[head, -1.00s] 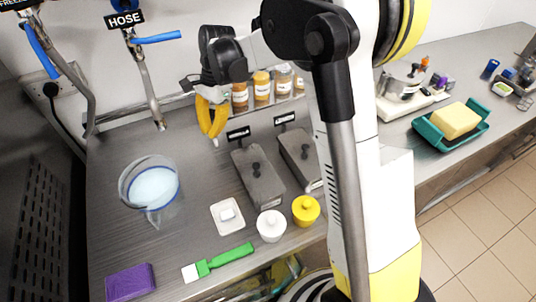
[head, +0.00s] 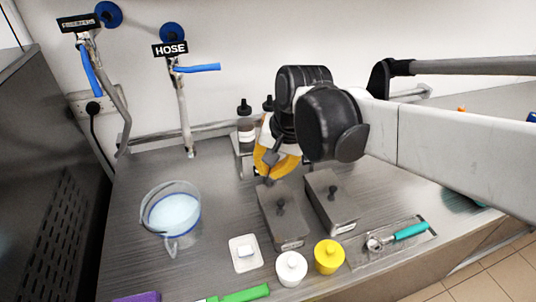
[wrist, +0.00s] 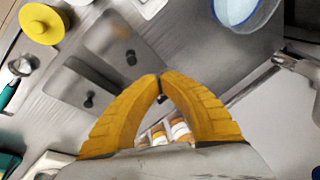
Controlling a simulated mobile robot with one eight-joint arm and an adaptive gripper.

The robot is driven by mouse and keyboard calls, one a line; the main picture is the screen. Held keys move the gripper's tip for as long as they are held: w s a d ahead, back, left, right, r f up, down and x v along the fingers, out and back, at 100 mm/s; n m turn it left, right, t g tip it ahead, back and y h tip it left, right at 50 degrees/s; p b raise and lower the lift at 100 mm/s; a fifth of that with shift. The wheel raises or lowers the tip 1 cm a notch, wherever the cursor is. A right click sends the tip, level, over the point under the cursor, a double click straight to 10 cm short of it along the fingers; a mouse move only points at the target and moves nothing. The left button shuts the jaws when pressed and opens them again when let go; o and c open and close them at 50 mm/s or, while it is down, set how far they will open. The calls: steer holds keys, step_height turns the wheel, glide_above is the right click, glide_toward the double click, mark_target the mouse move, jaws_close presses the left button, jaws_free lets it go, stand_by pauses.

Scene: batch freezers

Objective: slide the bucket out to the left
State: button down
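The bucket (head: 182,238) is clear with a blue rim and holds pale blue-white contents. It stands upright on the steel counter at the left in the head view, below the hose tap. Part of it shows at the top right edge in the wrist view (wrist: 270,16). My gripper (head: 268,180) has yellow fingers and is above the counter, right of the bucket and apart from it. In the wrist view its fingertips (wrist: 160,78) meet, with nothing held between them.
Two lidded grey containers (head: 282,222) stand below my gripper. A white dish (head: 244,262), white pot (head: 291,270) and yellow pot (head: 328,257) are in front. The hose tap (head: 185,110) hangs behind the bucket. Counter left of the bucket is clear, up to a dark machine (head: 50,190).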

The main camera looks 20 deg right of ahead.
steer(key=s+d+f+n+t+h+b, duration=0.1)
steer(key=s+d+n+t, duration=0.1)
steer(key=s, duration=0.6)
steer(key=shift+s+d+f+n+t, duration=0.15)
steer(key=shift+d+f+n+t, duration=0.35)
steer(key=shift+n, duration=0.7)
steer(key=shift+r, duration=0.1)
